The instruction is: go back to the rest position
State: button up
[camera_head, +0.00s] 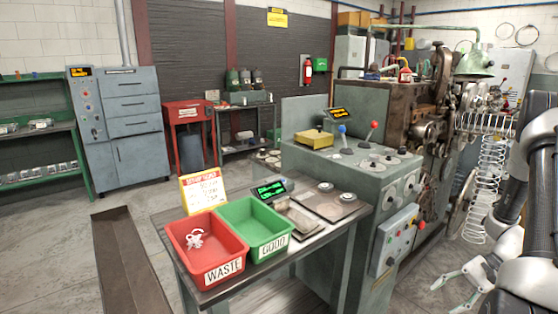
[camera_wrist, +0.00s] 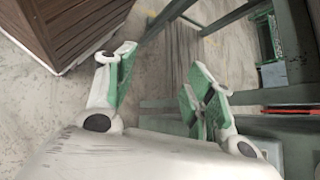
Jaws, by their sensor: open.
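My gripper (camera_head: 465,279) hangs low at the right of the head view, to the right of the coiling machine and above the floor. Its white fingers are spread apart with nothing between them. In the wrist view my gripper (camera_wrist: 160,85) also shows open and empty, with green pads on its fingers and grey floor beyond. My arm comes down along the right edge of the head view.
A table (camera_head: 205,297) holds a red WASTE bin (camera_head: 232,268) with a pale coiled piece inside and a green GOOD bin (camera_head: 272,245). The coiling machine (camera_head: 345,190) stands beside it, with a large hanging spring (camera_head: 490,170). A wooden slatted box (camera_wrist: 70,22) is near my gripper.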

jog(key=s+a+r+n+t+h, duration=0.1)
jog(key=s+a+r+n+h, duration=0.2)
jog(key=r, duration=0.8)
jog(key=s+a+r+n+t+h, duration=0.2)
jog(key=s+a+r+n+h, duration=0.2)
jog(key=r, duration=0.8)
jog(key=s+a+r+n+t+h, duration=0.2)
jog(key=s+a+r+n+h, duration=0.1)
jog(key=r, duration=0.9)
jog(key=s+n, duration=0.1)
jog(key=s, duration=0.1)
jog(key=shift+s+a, duration=0.2)
jog(key=shift+s, duration=0.1)
jog(key=shift+r, duration=0.1)
